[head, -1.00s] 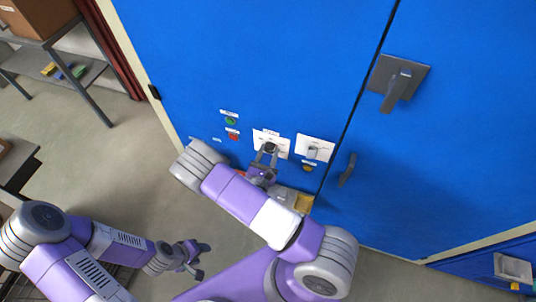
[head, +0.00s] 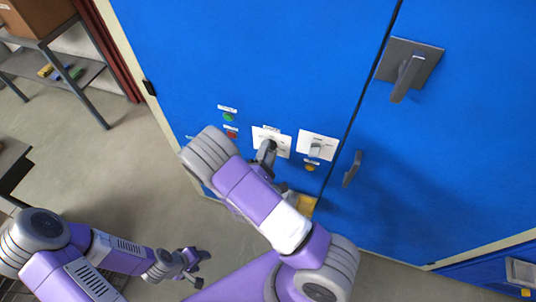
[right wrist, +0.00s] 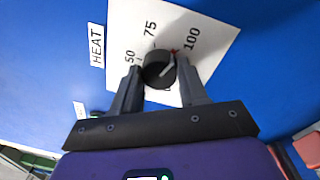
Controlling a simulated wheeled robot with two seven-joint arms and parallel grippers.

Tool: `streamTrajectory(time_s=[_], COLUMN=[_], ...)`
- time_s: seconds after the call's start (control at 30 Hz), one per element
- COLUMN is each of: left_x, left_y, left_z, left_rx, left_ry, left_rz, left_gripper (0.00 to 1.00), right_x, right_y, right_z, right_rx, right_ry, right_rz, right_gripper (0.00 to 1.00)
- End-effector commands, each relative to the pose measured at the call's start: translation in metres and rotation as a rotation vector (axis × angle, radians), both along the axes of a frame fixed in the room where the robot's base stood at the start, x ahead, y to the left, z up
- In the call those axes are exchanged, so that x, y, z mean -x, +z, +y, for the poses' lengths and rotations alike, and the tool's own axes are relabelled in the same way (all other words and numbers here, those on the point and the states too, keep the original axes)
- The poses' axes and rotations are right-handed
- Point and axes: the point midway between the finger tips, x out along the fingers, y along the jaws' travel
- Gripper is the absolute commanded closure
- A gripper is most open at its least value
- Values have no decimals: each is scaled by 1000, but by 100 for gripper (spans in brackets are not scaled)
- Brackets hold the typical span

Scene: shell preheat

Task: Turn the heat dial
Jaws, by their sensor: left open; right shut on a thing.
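The heat dial (right wrist: 157,70) is a round black knob on a white plate (right wrist: 205,38) marked HEAT, with 50, 75 and 100 printed around it. Its pale pointer line slants toward the space between 75 and 100, near a small red mark. My right gripper (right wrist: 160,80) is shut on the dial, one finger on each side. In the head view, my right gripper (head: 267,152) reaches the white plate on the blue door and largely hides the dial. My left gripper (head: 192,266) is open and empty, low over the floor, away from the door.
A second white plate with a grey switch (head: 316,148) sits right of the dial. Green (head: 229,118) and red (head: 231,134) buttons sit to its left. A yellow button (head: 310,167) and a door handle (head: 352,168) are nearby. A shelf (head: 62,70) stands at left.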

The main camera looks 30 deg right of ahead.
Motion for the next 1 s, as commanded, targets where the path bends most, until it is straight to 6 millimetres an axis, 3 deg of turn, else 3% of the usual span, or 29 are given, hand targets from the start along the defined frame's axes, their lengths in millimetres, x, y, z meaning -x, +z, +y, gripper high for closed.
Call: streamTrajectory(time_s=[0.3, 0.87, 0.9, 1.0], left_x=[0, 0, 0, 0], left_y=[-13, -14, -14, -14], left_z=[0, 0, 0, 0], left_rx=[0, 0, 0, 0], left_ry=[0, 0, 0, 0], left_rz=[0, 0, 0, 0], left_gripper=[49, 49, 49, 49], right_x=[0, 0, 0, 0], right_y=[-1, 0, 0, 0], right_z=[0, 0, 0, 0], right_rx=[-82, -99, -100, -99], right_ry=[0, -1, 0, 0], right_rz=[-96, -116, -115, -114], right_gripper=[88, 88, 51, 36])
